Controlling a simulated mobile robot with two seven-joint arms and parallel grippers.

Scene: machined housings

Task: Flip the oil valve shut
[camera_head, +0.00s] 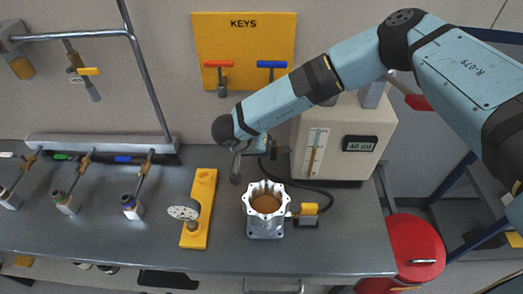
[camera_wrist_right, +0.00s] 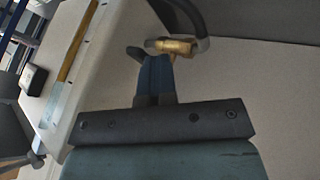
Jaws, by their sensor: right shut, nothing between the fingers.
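The box with a level gauge (camera_head: 345,140) stands at the back of the bench. A dark hose (camera_head: 318,190) runs from its left side toward the silver housing (camera_head: 265,205). My right gripper (camera_head: 270,148) is beside the box's left side, mostly hidden by its own wrist. In the right wrist view my right fingers (camera_wrist_right: 154,72) are shut and empty. A brass fitting (camera_wrist_right: 177,46) with a curved dark hose is just past the fingertips; contact cannot be told. My left gripper is not in view.
A yellow block with a round metal piece (camera_head: 199,215) stands left of the housing. A yellow-topped fitting (camera_head: 309,209) sits at the housing's right. Several small tools stand at the left. A red bin (camera_head: 412,240) is right of the bench.

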